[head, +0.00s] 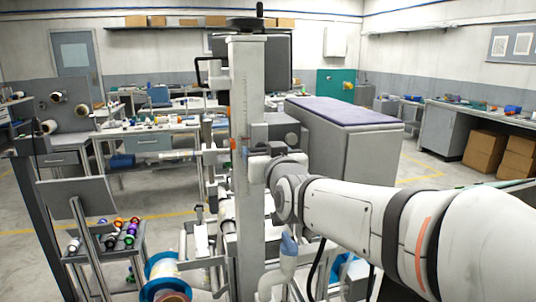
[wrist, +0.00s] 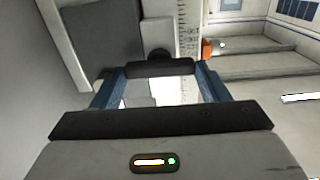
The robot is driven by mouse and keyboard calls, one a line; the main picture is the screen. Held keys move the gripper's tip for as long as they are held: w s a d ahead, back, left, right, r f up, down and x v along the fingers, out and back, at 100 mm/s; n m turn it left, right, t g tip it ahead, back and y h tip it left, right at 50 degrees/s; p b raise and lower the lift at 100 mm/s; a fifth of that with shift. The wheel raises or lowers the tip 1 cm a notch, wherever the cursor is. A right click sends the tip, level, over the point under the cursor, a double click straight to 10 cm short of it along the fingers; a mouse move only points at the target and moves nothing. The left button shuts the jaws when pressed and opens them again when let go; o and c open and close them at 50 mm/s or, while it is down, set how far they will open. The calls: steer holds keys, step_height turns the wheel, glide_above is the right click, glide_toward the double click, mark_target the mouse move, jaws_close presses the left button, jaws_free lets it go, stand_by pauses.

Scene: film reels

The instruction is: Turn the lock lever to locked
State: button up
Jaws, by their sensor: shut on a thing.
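In the wrist view my gripper (wrist: 160,70) has its two blue fingers set wide, one at each end of a short black bar (wrist: 158,67). The gripper is shut on this bar, which may be the lock lever; I cannot tell for sure. A dark round knob (wrist: 160,54) sits just behind the bar, against a pale column with a ruled scale (wrist: 188,32). A small orange part (wrist: 207,48) shows just right of the right finger. In the head view the column (head: 247,90) stands upright, and my arm reaches its right side; the fingers are hidden there. No locked mark is readable.
A grey panel (wrist: 95,40) lies close on the left in the wrist view. In the head view, a rack of coloured spools (head: 120,235) and a blue-rimmed reel (head: 163,275) stand left of the column. A bench with a purple top (head: 345,110) stands behind. Floor shows at right.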

steer(key=shift+f, duration=0.15)
steer(key=shift+d+f+m+b, duration=0.1)
steer(key=shift+m+b, duration=2.9)
steer(key=shift+m, duration=1.4)
steer(key=shift+d+m+b, duration=0.1)
steer(key=shift+m+b, duration=2.85)
steer(key=shift+m, duration=1.45)
steer(key=o, duration=0.7)
steer(key=shift+w, duration=0.1)
